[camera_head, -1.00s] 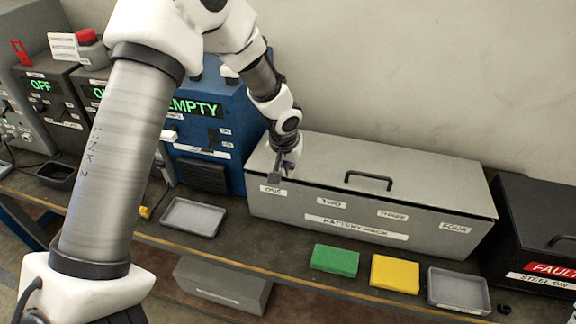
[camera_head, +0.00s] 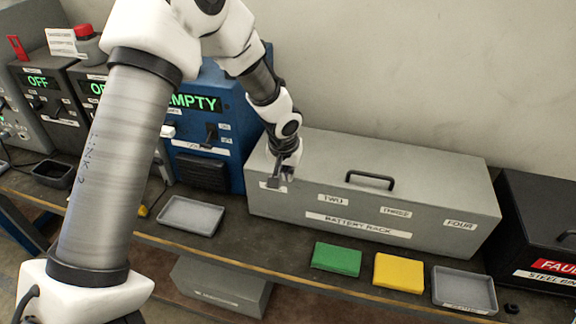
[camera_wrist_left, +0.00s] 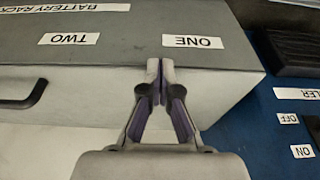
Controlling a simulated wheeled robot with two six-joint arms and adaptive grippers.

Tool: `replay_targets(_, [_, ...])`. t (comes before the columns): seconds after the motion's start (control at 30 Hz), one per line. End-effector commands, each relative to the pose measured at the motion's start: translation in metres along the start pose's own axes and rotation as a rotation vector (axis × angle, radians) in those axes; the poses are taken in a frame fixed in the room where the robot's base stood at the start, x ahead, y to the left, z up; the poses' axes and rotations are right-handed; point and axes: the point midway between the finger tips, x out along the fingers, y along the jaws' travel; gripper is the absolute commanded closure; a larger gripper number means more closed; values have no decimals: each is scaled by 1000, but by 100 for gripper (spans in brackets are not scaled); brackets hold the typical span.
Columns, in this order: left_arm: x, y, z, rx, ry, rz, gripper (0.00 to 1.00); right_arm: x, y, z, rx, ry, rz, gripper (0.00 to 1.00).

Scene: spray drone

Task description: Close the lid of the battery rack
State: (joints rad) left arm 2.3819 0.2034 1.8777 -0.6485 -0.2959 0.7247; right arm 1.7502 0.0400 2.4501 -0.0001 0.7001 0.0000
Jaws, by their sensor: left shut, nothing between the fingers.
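The battery rack (camera_head: 290,208) is a long grey box at the back of the bench, with labels along its front. Its grey lid (camera_head: 425,178) with a black handle (camera_head: 370,180) lies flat on top, and no dark gap shows along the front edge. My left gripper (camera_head: 276,181) is shut and empty at the front left corner of the lid. In the left wrist view its fingertips (camera_wrist_left: 158,66) are together at the lid's front edge, by the label ONE (camera_wrist_left: 192,42). The tips look to be touching the edge. My right gripper is not in view.
A blue unit (camera_head: 205,135) showing EMPTY stands close to the rack's left. A black steel bin (camera_head: 540,215) stands at its right. A grey tray (camera_head: 190,216), a green block (camera_head: 336,259), a yellow block (camera_head: 399,272) and another grey tray (camera_head: 464,291) lie in front.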

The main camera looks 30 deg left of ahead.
Motion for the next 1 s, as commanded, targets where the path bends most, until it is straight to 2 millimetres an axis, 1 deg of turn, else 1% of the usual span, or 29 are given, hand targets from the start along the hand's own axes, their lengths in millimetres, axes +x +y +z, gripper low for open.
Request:
replay_targets(0.07, [-4,0,-1,0,-2,0,100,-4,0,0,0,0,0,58])
replay_targets(0.17, [-20,2,-6,1,0,0,100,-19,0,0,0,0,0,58])
replay_targets(0.3, [-54,6,-18,4,4,0,100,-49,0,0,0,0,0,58])
replay_targets(0.33, [-52,6,-14,2,7,1,100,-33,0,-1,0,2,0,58])
replay_targets(0.37, [-60,6,-12,3,8,2,100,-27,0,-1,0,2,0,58])
replay_targets(0.4, [-71,6,-12,3,9,2,100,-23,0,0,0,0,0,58])
replay_targets(0.5, [-99,6,-9,2,8,2,100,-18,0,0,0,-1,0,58])
replay_targets(0.6, [-120,6,-7,3,6,1,100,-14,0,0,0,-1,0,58])
replay_targets(0.7, [-133,5,-6,3,3,0,100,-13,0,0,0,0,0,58])
replay_targets(0.8, [-138,5,-5,3,3,1,100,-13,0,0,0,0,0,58])
replay_targets(0.9, [-139,5,-5,3,2,1,100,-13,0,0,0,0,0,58])
replay_targets(0.97, [-136,5,-4,4,-3,-1,100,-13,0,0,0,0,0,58])
replay_targets(1.0, [-130,5,-1,5,-14,-4,100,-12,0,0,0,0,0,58])
